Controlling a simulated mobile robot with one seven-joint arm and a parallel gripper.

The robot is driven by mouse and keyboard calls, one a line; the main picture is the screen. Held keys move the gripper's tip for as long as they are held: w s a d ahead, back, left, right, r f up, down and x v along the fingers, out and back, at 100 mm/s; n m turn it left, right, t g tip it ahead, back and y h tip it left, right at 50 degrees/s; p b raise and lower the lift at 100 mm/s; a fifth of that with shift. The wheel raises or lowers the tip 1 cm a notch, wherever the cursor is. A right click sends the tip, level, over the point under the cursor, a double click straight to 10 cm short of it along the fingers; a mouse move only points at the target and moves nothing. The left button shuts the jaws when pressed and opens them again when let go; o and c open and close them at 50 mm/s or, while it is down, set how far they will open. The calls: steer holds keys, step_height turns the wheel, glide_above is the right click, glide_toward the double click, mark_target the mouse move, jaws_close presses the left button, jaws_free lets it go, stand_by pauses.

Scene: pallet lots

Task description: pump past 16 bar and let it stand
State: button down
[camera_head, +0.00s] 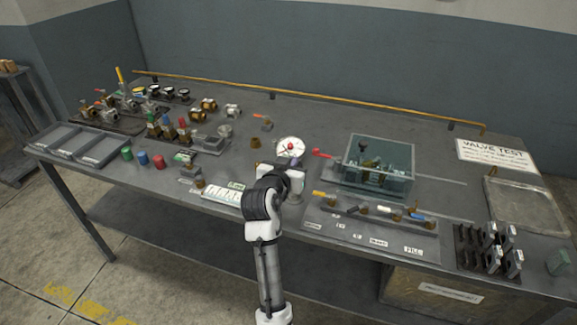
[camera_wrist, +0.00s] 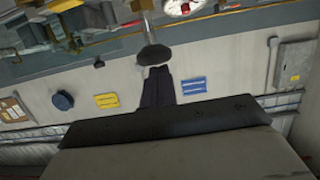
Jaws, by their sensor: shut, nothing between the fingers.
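A round white gauge (camera_head: 284,143) with a red mark stands near the middle of the bench. Its needle reading is too small to make out. My gripper (camera_head: 296,164) is just in front of the gauge, its fingertips hard to make out there. In the wrist view, my gripper (camera_wrist: 158,72) is shut and empty. A dark round knob (camera_wrist: 153,54) on a grey rod is right at the fingertips; whether they touch it I cannot tell. The gauge also shows at the top of the wrist view (camera_wrist: 183,8). A clear-walled tank (camera_head: 392,184) with fittings inside stands to the right.
A red lever handle (camera_head: 323,153) lies between gauge and tank. Several valves and fittings (camera_head: 170,130) crowd the left. A white VALVE TEST sign (camera_head: 494,152) and an empty tray (camera_head: 525,205) are at right.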

steer(key=b+v, duration=0.4)
steer(key=v, duration=0.6)
steer(key=shift+r, duration=0.2)
steer(key=shift+b, duration=0.35)
steer(key=shift+s+r+b, duration=0.15)
steer(key=shift+r+b, duration=0.7)
steer(key=shift+b, duration=0.75)
steer(key=shift+s+r+b, duration=0.1)
steer(key=shift+r+b, duration=0.7)
steer(key=shift+b, duration=0.75)
steer(key=shift+d, duration=0.1)
